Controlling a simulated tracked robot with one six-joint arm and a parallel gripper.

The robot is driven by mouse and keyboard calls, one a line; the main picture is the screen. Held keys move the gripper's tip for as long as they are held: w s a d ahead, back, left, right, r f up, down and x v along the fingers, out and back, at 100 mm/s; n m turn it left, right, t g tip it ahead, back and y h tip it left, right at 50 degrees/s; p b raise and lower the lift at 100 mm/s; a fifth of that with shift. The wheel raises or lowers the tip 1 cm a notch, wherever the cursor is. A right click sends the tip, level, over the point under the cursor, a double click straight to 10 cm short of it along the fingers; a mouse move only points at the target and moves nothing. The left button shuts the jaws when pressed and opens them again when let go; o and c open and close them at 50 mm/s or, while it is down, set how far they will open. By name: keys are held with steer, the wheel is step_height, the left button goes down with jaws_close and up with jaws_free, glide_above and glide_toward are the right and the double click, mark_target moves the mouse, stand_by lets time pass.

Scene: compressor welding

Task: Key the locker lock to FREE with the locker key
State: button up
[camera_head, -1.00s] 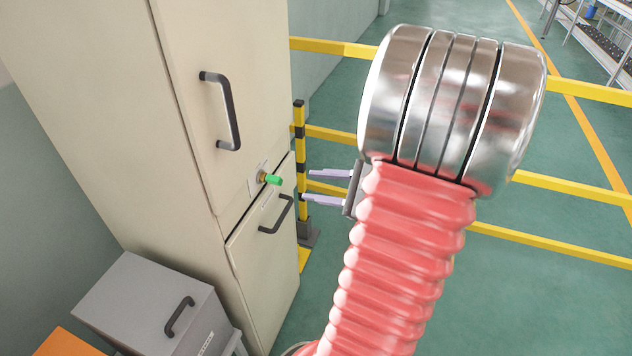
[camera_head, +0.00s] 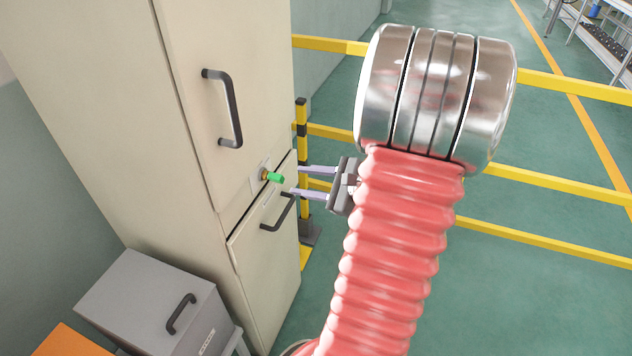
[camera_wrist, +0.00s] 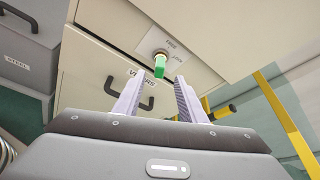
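The locker key has a green head (camera_head: 275,178) and sits in the lock (camera_head: 262,174) on the beige locker (camera_head: 225,95). In the wrist view the green key head (camera_wrist: 160,66) sticks out of the round metal lock (camera_wrist: 161,53), on a plate with small lettering that is hard to read. My gripper (camera_head: 296,181) is open and empty, its two pale fingers pointing at the key from the right. In the wrist view the key lies ahead of and between the fingertips (camera_wrist: 154,86); the fingers appear apart from it.
A lower locker door labelled VISORS (camera_wrist: 143,78) has a dark handle (camera_head: 278,213) just below the lock. A grey box (camera_head: 150,300) stands at lower left. Yellow barrier rails (camera_head: 560,190) run behind my arm.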

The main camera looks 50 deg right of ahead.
mark_target(282, 178)
steer(key=x, duration=0.8)
steer(key=shift+w+f, duration=0.15)
steer(key=shift+w, duration=0.15)
steer(key=shift+c, duration=0.5)
jaws_close()
